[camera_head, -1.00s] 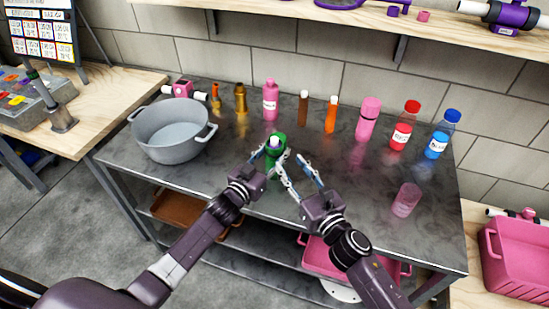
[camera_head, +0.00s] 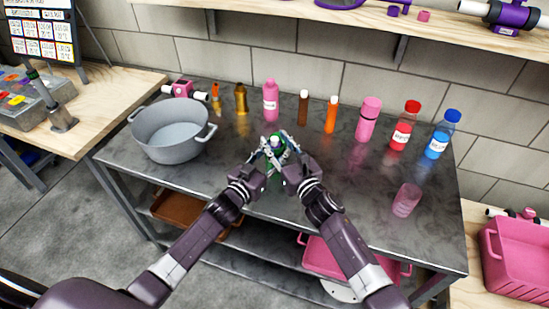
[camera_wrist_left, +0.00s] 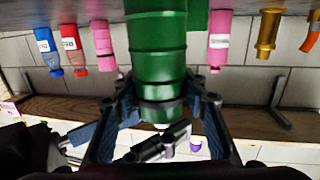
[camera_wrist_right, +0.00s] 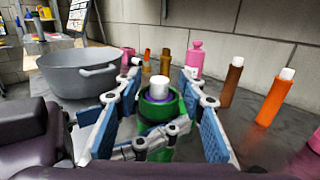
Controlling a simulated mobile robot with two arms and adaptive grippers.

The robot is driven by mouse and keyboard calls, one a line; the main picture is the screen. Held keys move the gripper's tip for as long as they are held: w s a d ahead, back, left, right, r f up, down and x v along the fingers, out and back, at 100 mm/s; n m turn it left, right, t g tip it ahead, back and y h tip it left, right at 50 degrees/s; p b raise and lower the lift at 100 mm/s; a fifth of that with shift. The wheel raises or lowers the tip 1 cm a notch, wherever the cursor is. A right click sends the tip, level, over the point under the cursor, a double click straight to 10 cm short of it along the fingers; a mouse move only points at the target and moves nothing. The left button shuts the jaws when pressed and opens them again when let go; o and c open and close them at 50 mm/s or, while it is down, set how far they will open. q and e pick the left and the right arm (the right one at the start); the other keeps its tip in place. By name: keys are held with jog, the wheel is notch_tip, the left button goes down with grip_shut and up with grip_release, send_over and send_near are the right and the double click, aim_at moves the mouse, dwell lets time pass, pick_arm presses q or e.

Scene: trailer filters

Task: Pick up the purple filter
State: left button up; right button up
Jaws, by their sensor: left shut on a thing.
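A green cylindrical container (camera_head: 275,139) stands over the metal table, and it fills the middle of the left wrist view (camera_wrist_left: 156,48). My left gripper (camera_head: 267,158) is shut on the green container near its top. In the right wrist view a white cylinder with a purple ring at its base, seemingly the purple filter (camera_wrist_right: 158,88), sits in the container's open top. My right gripper (camera_wrist_right: 158,115) is open, with its blue-padded fingers on either side of the filter and container top. Contact of the right fingers is not clear.
A grey pot (camera_head: 172,130) stands at the table's left. Several bottles line the back, including a pink one (camera_head: 270,100), a red one (camera_head: 404,126) and a blue one (camera_head: 442,134). A pink cup (camera_head: 406,200) is at the right. The table front is clear.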

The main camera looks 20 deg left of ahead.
jog(key=shift+w+a, duration=0.4)
grip_shut()
jog(key=shift+r, duration=0.1)
notch_tip(320, 180, up, 18)
dwell(0.7)
